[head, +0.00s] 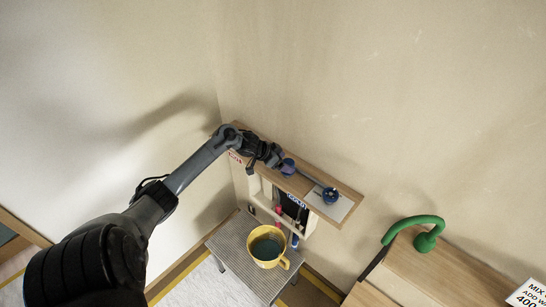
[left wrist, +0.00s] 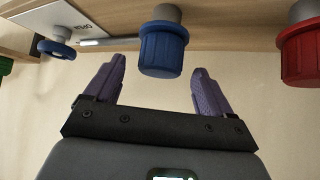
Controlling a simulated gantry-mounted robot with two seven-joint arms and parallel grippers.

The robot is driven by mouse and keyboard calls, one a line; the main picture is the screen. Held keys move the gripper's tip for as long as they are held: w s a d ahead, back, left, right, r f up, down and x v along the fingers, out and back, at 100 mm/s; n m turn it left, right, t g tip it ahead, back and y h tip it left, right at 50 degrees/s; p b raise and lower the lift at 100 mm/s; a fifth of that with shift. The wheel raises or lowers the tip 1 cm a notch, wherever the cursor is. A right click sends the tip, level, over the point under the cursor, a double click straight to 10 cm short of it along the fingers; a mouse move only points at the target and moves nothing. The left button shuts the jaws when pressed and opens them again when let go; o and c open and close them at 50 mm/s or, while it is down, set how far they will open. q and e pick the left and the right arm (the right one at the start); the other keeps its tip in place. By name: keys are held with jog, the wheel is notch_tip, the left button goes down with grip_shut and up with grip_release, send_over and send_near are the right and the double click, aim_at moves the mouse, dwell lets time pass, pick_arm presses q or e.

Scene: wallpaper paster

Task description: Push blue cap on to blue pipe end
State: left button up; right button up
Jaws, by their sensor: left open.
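The blue cap (left wrist: 162,49) is a ribbed cup in the left wrist view, at top centre. It sits against a grey pipe end (left wrist: 168,13) that comes out of a wooden board; how deep it sits cannot be told. My left gripper (left wrist: 159,70) has two purple fingers spread apart, one on each side of the cap, with gaps between. In the head view the left gripper (head: 279,162) is at the wooden shelf by the wall, and its arm hides part of the shelf. My right gripper is not in view.
A red cap (left wrist: 302,52) is right of the blue one. A blue valve wheel (head: 330,196) is on the shelf (head: 305,178). Below stand a yellow bucket (head: 265,262) and a grey step (head: 228,245). A green hose (head: 425,232) is on a wooden unit at right.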

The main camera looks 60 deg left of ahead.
pick_arm(q)
jog(key=v, duration=0.7)
jog(key=shift+s+r+b, duration=0.3)
jog(key=shift+r+b, duration=0.05)
jog(key=shift+b, duration=0.05)
jog(key=shift+f, duration=0.1)
